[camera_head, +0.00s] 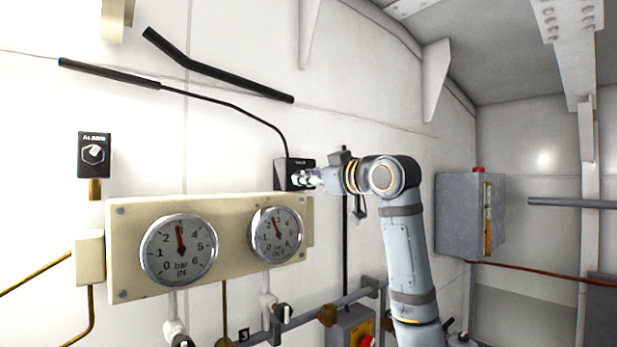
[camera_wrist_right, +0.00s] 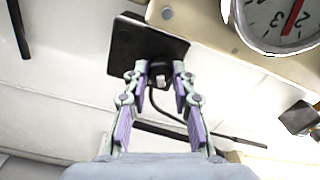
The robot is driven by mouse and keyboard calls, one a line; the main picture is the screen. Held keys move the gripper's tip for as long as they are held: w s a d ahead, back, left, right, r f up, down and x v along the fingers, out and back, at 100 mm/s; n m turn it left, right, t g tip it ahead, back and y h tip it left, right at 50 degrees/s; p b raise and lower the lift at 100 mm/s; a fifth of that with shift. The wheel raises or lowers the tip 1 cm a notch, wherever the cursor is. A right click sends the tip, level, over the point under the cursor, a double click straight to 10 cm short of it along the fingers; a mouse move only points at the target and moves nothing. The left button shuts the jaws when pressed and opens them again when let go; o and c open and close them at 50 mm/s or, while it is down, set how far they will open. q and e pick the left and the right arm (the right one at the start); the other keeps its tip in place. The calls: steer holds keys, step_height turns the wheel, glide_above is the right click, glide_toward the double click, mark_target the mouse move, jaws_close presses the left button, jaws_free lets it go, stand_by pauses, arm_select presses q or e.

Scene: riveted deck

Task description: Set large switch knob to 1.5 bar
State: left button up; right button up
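A black switch box (camera_head: 290,174) with a pale label is on the white wall, above the right end of the gauge panel. My right gripper (camera_head: 314,178) is at its front. In the right wrist view the box's black plate (camera_wrist_right: 135,45) carries a dark knob (camera_wrist_right: 160,72) with a white mark. The two purple-padded fingertips (camera_wrist_right: 160,82) stand on either side of this knob. I cannot tell whether they touch it. The knob's setting is not readable. The OUT gauge (camera_head: 276,234) has its red needle a little short of 3. My left gripper is out of view.
An ALARM switch (camera_head: 94,155) is at left. A grey box (camera_head: 460,215) with a red button is right of my arm. Pipes and small valves run below.

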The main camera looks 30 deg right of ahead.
jaws_close()
steer(key=shift+r+m+b, duration=0.15)
steer(key=shift+m+b, duration=0.6)
steer(key=shift+m, duration=2.05)
steer(key=o, duration=0.7)
jaws_free()
steer(key=shift+s, duration=0.1)
steer(key=shift+c, duration=0.2)
